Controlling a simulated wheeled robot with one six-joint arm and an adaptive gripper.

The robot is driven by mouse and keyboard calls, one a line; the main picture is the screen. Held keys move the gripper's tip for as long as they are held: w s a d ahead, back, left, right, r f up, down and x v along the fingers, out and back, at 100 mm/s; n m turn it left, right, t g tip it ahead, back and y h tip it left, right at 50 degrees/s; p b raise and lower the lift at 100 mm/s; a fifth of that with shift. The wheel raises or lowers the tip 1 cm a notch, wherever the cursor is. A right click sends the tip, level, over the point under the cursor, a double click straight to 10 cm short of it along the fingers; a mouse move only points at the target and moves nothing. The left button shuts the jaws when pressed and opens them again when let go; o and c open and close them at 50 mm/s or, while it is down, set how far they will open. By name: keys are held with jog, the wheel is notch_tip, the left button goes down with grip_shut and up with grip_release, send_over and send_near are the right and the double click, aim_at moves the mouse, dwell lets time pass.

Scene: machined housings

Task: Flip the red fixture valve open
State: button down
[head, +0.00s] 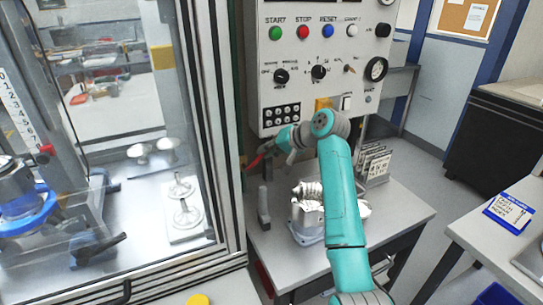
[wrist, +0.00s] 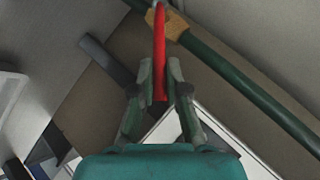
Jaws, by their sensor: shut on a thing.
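The red valve handle (wrist: 159,45) is a slim lever that runs down from a brass-coloured valve body (wrist: 168,24) on a dark green pipe (wrist: 245,85) in the wrist view. My gripper (wrist: 160,76) is shut on the handle, with one finger on each side of it near its free end. In the head view my gripper (head: 270,152) is beside the cabinet's right frame, and a little of the red handle (head: 256,161) shows at its tip. The valve body is hard to make out there.
A control panel (head: 322,60) with buttons and knobs is behind my arm. A glass-fronted cabinet (head: 222,120) stands at the left. Below, a bench (head: 400,215) carries a metal housing (head: 305,215), a grey upright post (head: 263,205) and a rack of plates (head: 374,165).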

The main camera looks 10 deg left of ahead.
jog(key=s+a+r+n+t+h, duration=0.2)
jog(key=s+a+n+t+h, duration=0.1)
jog(key=a+h, duration=0.1)
jog(key=shift+a+r+h, duration=0.25)
jog(key=shift+h, duration=0.45)
dwell(0.4)
jog(key=c, duration=1.2)
grip_release()
jog(key=v, duration=1.2)
